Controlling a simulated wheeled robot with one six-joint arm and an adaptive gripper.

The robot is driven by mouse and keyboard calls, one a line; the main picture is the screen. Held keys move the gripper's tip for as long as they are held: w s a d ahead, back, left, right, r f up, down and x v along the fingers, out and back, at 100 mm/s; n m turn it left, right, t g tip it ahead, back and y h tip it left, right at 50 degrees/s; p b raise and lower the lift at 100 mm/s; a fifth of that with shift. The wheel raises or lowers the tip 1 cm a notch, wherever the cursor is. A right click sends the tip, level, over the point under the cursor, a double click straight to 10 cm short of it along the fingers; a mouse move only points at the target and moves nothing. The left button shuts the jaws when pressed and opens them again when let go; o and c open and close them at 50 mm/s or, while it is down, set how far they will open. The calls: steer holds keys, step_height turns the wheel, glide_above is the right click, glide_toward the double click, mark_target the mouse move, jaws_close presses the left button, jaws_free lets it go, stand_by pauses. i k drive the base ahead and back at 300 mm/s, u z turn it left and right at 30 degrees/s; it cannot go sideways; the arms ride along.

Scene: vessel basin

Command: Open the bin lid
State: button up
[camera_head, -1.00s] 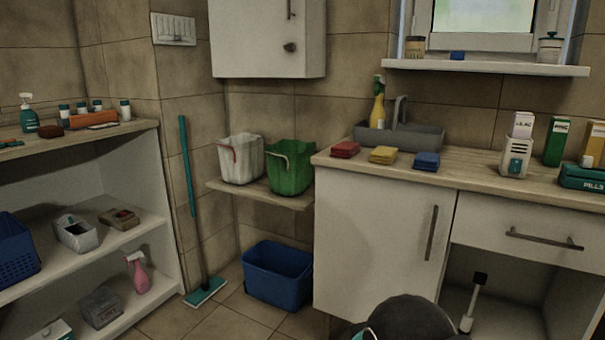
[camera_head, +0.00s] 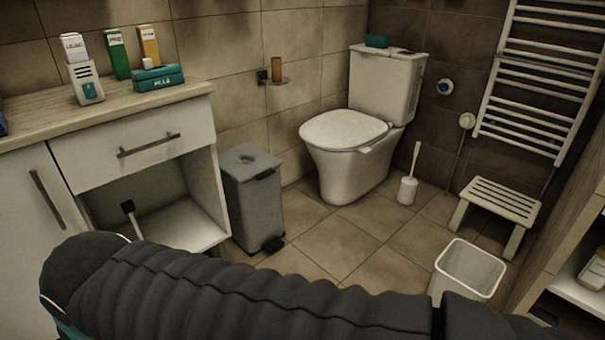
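A grey pedal bin (camera_head: 254,205) stands on the floor between the counter cabinet and the toilet. Its lid (camera_head: 247,164) is shut, and a dark pedal (camera_head: 273,244) sticks out at the bottom front. My own dark ribbed arm crosses the bottom of the picture, nearer to me than the bin. My gripper's fingers are not visible in this view.
The toilet (camera_head: 345,135) is right of the bin, with a toilet brush (camera_head: 407,188) beside it. The counter cabinet (camera_head: 135,150) is left. An open white basket (camera_head: 468,270) and a stool (camera_head: 497,206) stand at the right. Tiled floor before the toilet is clear.

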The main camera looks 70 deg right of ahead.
mark_target(244, 161)
steer(key=z, duration=1.95)
steer(key=k, duration=0.5)
steer(key=u, duration=0.3)
steer(key=i, duration=0.75)
steer(key=z, duration=0.6)
steer(key=i, duration=0.5)
steer(key=z, duration=0.35)
